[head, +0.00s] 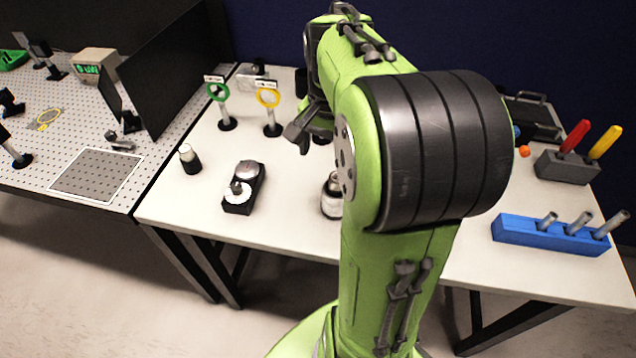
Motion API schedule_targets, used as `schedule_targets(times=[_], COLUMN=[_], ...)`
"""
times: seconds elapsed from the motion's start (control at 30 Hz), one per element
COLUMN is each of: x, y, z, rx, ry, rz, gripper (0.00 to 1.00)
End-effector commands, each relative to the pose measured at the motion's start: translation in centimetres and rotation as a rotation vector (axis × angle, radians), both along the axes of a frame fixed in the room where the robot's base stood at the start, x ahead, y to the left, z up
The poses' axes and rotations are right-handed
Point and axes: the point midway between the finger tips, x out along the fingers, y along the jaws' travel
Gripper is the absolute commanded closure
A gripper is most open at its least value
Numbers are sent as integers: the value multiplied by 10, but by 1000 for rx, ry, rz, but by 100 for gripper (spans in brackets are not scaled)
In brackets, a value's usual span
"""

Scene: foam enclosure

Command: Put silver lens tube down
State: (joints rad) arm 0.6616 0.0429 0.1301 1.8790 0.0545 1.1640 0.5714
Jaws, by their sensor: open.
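My gripper (304,138) is open over the white table (290,222), left of my green arm. One dark finger shows clearly; the rest is largely hidden behind the arm, and I see nothing held in it. I cannot tell for certain which thing is the silver lens tube. A black holder (236,208) on the table carries a rounded silver piece (250,170) and a white disc, to the lower left of my gripper. A blue block (520,232) at the right holds three tilted grey metal tubes, one of them the tube at its right end (612,224).
Ring mounts, yellow (268,98) and green (218,92), stand behind and left of my gripper. A small black-capped bottle (190,160) and a jar (331,198) stand on the table. A grey block (566,168) holds red and yellow handles. The front left tabletop is clear.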

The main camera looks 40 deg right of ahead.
Motion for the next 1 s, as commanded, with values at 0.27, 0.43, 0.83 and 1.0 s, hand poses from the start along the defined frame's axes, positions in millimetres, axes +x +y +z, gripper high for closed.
schedule_targets(times=[0.27, 0.43, 0.83, 1.0], x=[-68, -100, -104, -104], y=[133, 163, 166, 166], z=[21, 9, 7, 7], rx=[-198, -259, -267, -266], ry=[-252, -367, -381, -380], rz=[799, 1094, 1131, 1130], gripper=[6, 6, 6, 6])
